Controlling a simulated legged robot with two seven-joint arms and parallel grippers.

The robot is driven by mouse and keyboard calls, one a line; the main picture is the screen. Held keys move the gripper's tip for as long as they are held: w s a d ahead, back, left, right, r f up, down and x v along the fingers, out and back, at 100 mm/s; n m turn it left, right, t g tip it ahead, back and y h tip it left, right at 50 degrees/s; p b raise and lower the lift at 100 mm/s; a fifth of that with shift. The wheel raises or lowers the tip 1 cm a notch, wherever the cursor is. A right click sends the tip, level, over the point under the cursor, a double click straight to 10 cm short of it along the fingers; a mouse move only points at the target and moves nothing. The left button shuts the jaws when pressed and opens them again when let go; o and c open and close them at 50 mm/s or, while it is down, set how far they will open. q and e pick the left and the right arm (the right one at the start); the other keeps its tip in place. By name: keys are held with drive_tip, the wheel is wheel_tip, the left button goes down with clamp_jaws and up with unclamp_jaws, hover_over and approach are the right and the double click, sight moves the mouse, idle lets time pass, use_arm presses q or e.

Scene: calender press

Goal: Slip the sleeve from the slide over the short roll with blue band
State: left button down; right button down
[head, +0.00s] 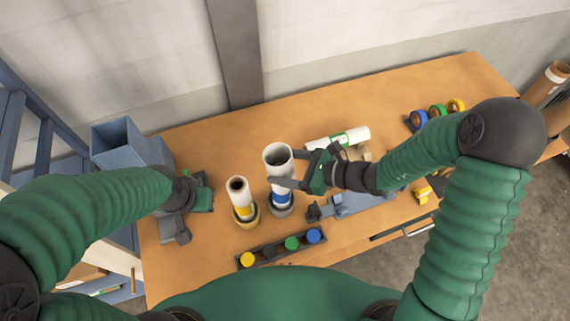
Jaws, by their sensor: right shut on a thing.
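My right gripper (287,168) is shut on the sleeve (277,155), a pale hollow tube with its open end up. The sleeve stands about upright, in line with the short roll with blue band (281,198), whose blue band shows just below it. How far the sleeve is around the roll is hard to tell. The roll stands in a grey round base (281,211). The slide (352,205), a blue-grey fixture, lies to the right, partly under my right arm, with no sleeve visible on it. My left gripper (207,195) is at the table's left, apart from the rolls; its fingers are unclear.
A roll with yellow band (241,196) stands close left of the sleeve. A rack of coloured caps (281,248) lies in front. A white roll with green band (339,139) lies behind. Several tape rings (437,112) sit back right. A blue-grey bin (117,141) stands left.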

drive_tip(key=shift+a+r, duration=0.1)
drive_tip(key=c, duration=0.6)
unclamp_jaws()
drive_tip(key=o, duration=0.4)
drive_tip(key=shift+w, duration=0.1)
drive_tip(key=shift+d, duration=0.2)
drive_tip(key=b+v, duration=0.1)
drive_tip(key=v, duration=0.7)
drive_tip(key=b+v, duration=0.1)
drive_tip(key=v, duration=0.7)
drive_tip(key=shift+d, duration=0.45)
drive_tip(key=shift+a, duration=0.1)
